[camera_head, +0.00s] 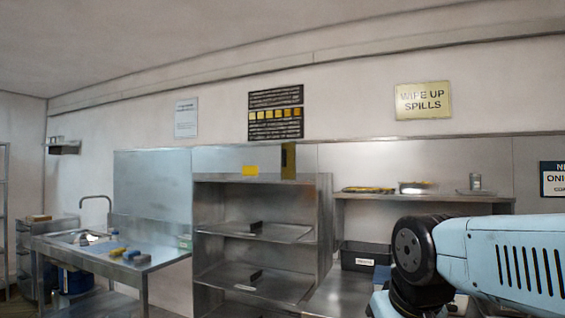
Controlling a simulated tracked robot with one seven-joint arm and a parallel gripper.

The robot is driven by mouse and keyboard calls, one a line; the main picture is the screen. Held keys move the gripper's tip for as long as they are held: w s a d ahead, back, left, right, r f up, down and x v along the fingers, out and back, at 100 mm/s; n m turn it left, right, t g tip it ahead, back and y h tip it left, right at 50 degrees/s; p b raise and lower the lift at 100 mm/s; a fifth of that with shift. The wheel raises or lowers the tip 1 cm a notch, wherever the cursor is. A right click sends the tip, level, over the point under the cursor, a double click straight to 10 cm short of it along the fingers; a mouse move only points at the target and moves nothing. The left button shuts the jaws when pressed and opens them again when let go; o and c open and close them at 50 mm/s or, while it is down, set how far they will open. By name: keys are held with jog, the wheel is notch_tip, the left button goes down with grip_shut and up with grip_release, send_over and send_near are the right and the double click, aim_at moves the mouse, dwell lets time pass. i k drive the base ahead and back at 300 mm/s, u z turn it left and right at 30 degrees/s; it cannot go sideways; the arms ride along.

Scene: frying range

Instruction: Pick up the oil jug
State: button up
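I cannot make out an oil jug for certain in the head view. A small clear container (475,183) stands at the right end of the upper shelf, too small to identify. My gripper is out of view. Only a light blue and black part of my arm shows at the lower right, where it hides part of the counter behind it.
A steel sink table (160,262) with small items stands at the left, with a blue object (76,281) beneath it. An open steel rack (210,255) stands in the middle. A wall shelf (360,197) holds trays above a dark bin (365,254).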

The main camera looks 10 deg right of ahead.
aim_at(288, 146)
jog(key=u, duration=0.2)
jog(key=i, duration=0.4)
jog(key=u, duration=0.75)
jog(key=i, duration=1.7)
jog(key=z, duration=0.75)
jog(key=k, duration=0.75)
jog(key=z, duration=0.25)
jog(key=i, duration=0.8)
jog(key=u, duration=0.15)
